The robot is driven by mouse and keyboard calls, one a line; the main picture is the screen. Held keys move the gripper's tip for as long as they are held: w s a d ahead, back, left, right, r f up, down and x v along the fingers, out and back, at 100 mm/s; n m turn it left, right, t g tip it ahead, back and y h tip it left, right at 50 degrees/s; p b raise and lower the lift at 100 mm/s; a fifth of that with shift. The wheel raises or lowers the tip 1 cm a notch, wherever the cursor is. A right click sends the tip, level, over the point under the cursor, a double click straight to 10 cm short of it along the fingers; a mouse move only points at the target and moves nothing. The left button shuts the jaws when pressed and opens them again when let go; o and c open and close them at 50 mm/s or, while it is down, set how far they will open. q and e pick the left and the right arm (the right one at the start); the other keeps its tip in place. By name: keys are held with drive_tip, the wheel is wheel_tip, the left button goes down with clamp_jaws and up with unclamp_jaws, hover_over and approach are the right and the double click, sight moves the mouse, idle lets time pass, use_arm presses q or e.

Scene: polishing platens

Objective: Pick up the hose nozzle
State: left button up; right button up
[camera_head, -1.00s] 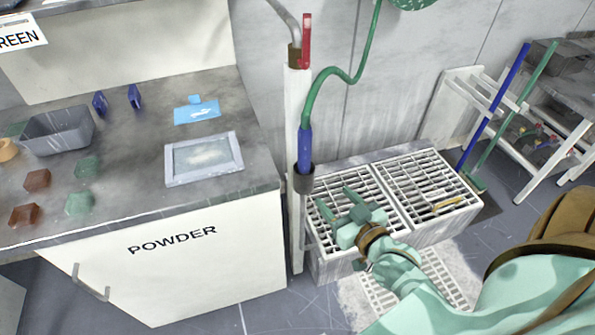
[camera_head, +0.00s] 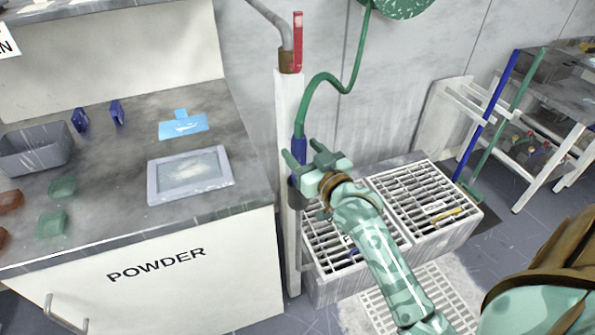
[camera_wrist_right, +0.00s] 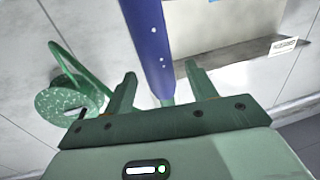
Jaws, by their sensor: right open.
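The blue hose nozzle (camera_head: 299,150) hangs upright at the white post, with the green hose (camera_head: 327,78) running up from its top. My right gripper (camera_head: 303,153) is open at the nozzle, and its fingers hide part of the nozzle and its holder. In the right wrist view the nozzle (camera_wrist_right: 148,45) lies between the two fingers of the gripper (camera_wrist_right: 161,82), with a gap visible on each side. My left gripper is not in view.
The white post (camera_head: 288,120) with a red lever (camera_head: 297,40) stands beside the powder counter (camera_head: 180,265). A grated basin (camera_head: 420,200) lies below my right arm. A blue and a green pole lean at the right. The counter holds a framed tray (camera_head: 190,174) and several small items.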

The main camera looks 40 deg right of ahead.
drive_tip(key=shift+w+d+f, duration=0.1)
drive_tip(key=shift+w+f, duration=0.05)
drive_tip(key=shift+w, duration=1.05)
drive_tip(key=shift+s, duration=0.1)
clamp_jaws()
